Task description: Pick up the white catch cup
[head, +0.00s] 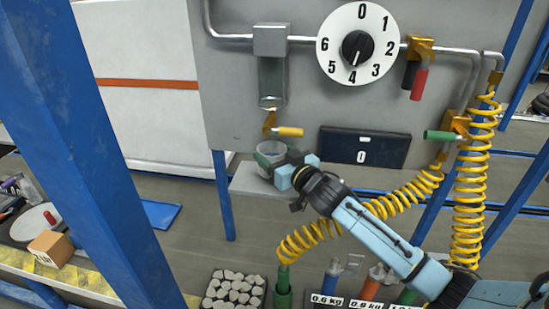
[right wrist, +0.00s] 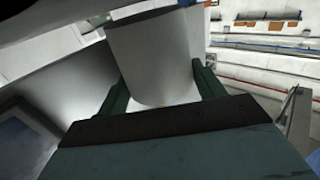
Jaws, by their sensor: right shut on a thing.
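The white catch cup (head: 270,148) shows in the head view just below the brass tap with the yellow handle (head: 286,131). My right gripper (head: 270,161) reaches it from the lower right and is shut on it. In the right wrist view the pale cup (right wrist: 155,65) stands between the two dark green fingers, one on each side. The cup looks roughly upright; its contents cannot be made out. Its base is hidden, so I cannot tell whether it touches the grey ledge (head: 247,181). My left gripper is not in view.
Above are a glass cylinder (head: 272,82) and a numbered dial (head: 358,46). A dark display reading 0 (head: 363,148) is close right of my gripper. Yellow coiled hoses (head: 345,225) hang beside my right arm. A tray of stones (head: 233,291) lies below.

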